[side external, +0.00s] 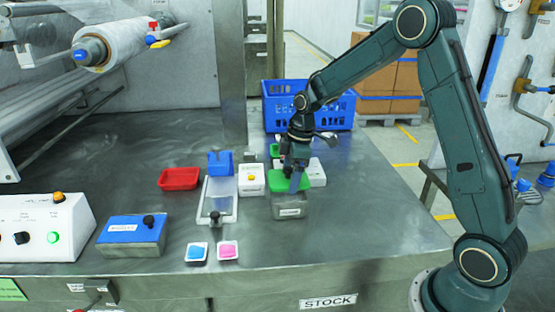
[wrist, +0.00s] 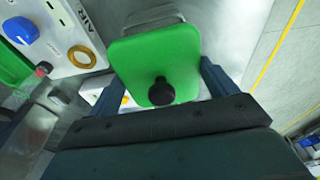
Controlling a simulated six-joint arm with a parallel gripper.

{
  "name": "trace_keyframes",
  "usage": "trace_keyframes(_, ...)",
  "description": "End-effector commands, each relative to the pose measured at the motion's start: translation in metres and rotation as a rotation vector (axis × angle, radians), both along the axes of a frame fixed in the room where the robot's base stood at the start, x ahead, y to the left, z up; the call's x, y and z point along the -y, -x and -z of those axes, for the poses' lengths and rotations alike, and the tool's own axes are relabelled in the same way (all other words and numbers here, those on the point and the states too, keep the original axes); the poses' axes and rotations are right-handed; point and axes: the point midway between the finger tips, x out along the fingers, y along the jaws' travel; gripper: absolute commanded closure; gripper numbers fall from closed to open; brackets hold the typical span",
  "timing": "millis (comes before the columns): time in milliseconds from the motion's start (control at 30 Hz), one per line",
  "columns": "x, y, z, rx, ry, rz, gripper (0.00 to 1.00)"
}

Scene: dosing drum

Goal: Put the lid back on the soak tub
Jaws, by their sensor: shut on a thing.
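A green lid (wrist: 155,52) with a black knob (wrist: 161,91) is between the fingers of my gripper (wrist: 163,78), which is shut on it. In the side view the same lid (side external: 281,182) is level, right over a grey metal tub (side external: 289,206) with a white label too small to read. My gripper (side external: 294,180) points down there and its finger covers part of the lid. The lid covers the tub's opening; I cannot tell whether it rests on the rim or is slightly above it. Part of the tub's rim (wrist: 150,18) shows past the lid in the wrist view.
A tub with a blue lid (side external: 118,229) stands at left. A red tray (side external: 179,178), a white scale-like plate (side external: 218,203) with a blue block, white control boxes (side external: 251,180) and two small coloured dishes (side external: 197,251) are left of my gripper. A blue crate (side external: 285,97) stands behind. The right of the table is clear.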

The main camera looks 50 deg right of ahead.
Motion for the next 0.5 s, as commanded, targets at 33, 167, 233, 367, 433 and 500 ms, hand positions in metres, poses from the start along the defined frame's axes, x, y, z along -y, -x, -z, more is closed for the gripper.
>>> trace_keyframes(33, 0.000, 0.001, 0.004, -0.004, -0.001, -0.001, 0.37)
trace_keyframes(167, 0.000, 0.000, 0.013, -0.002, 0.000, 0.001, 0.37)
trace_keyframes(233, 0.000, 0.000, 0.018, -0.003, 0.000, 0.001, 0.37)
trace_keyframes(367, 0.000, 0.000, 0.025, -0.002, 0.000, 0.001, 0.37)
trace_keyframes(433, 0.000, 0.000, 0.028, -0.002, 0.000, 0.001, 0.37)
trace_keyframes(500, 0.000, 0.000, 0.030, -0.001, 0.001, 0.001, 0.37)
